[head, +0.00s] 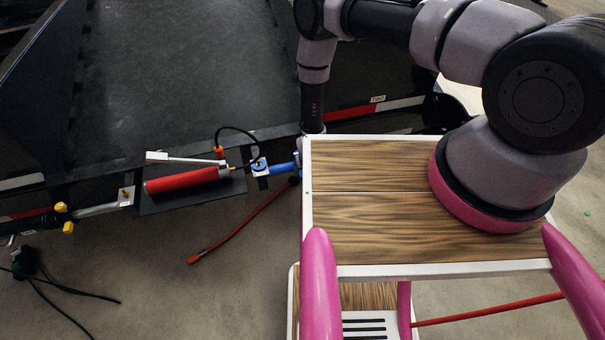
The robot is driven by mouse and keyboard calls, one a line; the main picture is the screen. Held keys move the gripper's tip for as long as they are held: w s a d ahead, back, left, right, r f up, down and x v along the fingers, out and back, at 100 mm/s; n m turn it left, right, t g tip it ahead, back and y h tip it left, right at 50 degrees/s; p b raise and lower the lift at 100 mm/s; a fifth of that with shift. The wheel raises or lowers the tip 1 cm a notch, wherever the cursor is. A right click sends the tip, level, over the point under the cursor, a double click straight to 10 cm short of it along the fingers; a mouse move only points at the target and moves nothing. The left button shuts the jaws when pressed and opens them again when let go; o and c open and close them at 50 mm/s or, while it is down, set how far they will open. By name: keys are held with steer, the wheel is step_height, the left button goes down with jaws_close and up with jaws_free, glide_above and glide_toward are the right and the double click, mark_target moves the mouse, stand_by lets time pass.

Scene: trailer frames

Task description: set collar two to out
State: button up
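A small white label reading "TWO" (377,99) sits on the trailer's red-and-white edge strip, right of my forearm. I cannot make out a collar beside it; my arm and wooden deck cover part of that area. A blue fitting with a pale square plate (260,167) and a blue cylinder (283,169) are left of my deck; I cannot tell whether either is a collar. My arm reaches up, over to the left and down to the deck's far left corner. Its end is hidden there, so my gripper is not visible.
A red cylinder (182,180) with a white lever (183,158) lies on a black plate. A red hose (243,226) lies on the concrete floor. Yellow knobs (61,207) are on the frame at left. The dark trailer bed (165,75) fills the upper left.

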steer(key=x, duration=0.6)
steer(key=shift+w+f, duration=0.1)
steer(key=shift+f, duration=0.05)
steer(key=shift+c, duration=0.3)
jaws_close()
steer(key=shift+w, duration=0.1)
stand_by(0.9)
